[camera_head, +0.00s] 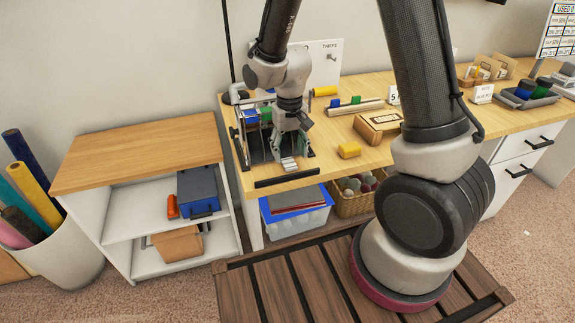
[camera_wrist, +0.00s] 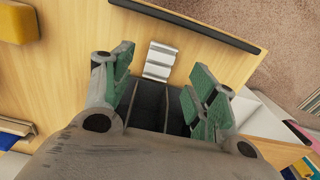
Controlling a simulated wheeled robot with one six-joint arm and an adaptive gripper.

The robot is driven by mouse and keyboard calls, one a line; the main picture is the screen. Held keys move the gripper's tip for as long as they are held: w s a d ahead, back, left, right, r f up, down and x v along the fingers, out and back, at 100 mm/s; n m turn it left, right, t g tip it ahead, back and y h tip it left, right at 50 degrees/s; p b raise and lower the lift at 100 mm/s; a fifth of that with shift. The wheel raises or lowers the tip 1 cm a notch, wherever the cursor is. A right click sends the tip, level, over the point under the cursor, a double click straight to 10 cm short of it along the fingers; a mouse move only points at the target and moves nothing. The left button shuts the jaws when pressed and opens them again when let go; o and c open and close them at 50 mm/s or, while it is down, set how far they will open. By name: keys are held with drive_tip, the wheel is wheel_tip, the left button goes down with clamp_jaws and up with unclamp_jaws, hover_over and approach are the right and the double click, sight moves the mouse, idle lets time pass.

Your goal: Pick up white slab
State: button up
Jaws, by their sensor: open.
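My gripper (camera_head: 288,145) points down over the front left corner of the wooden table. In the wrist view its green-padded fingers (camera_wrist: 162,95) are apart, with nothing seen held between them. Dark slots (camera_wrist: 150,106) lie between and below the fingers. A pale, silvery ribbed piece (camera_wrist: 160,60) lies just beyond the fingertips; it also shows in the head view (camera_head: 289,164) below my gripper. I cannot tell whether it is the white slab. A wire rack (camera_head: 250,140) stands beside my gripper, partly hidden by it. No other white slab can be made out clearly.
A black strip (camera_head: 287,177) runs along the front edge. A low shelf unit (camera_head: 140,155) stands left.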

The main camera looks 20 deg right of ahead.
sight(289, 162)
wheel_tip(289, 162, down, 4)
drive_tip(key=shift+w+r, duration=0.1)
drive_tip(key=shift+w, duration=0.05)
drive_tip(key=c, duration=1.1)
